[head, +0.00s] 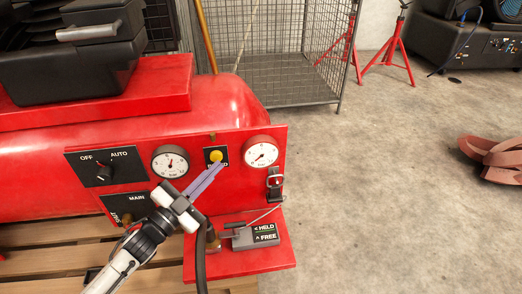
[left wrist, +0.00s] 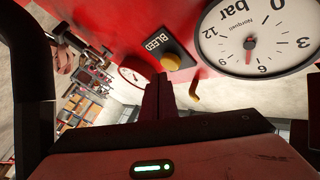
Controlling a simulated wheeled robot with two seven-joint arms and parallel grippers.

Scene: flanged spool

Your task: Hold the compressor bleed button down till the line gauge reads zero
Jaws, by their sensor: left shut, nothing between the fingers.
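The yellow bleed button (head: 215,156) sits on a black plate on the red compressor panel, between two round gauges. It also shows in the left wrist view (left wrist: 172,62). My left gripper (head: 221,164) is shut and empty, its fingertips close by the button; I cannot tell whether they touch it. The left gauge (head: 170,162) looms large in the left wrist view (left wrist: 258,38), its needle near the 6. The right gauge (head: 261,152) has its needle toward the lower left; its numbers are too small to read. My right gripper is out of view.
An OFF/AUTO knob (head: 104,173) is left on the panel. A box marked HELD and FREE (head: 255,236) sits on the red shelf below. A brass fitting (left wrist: 195,95) is near the button.

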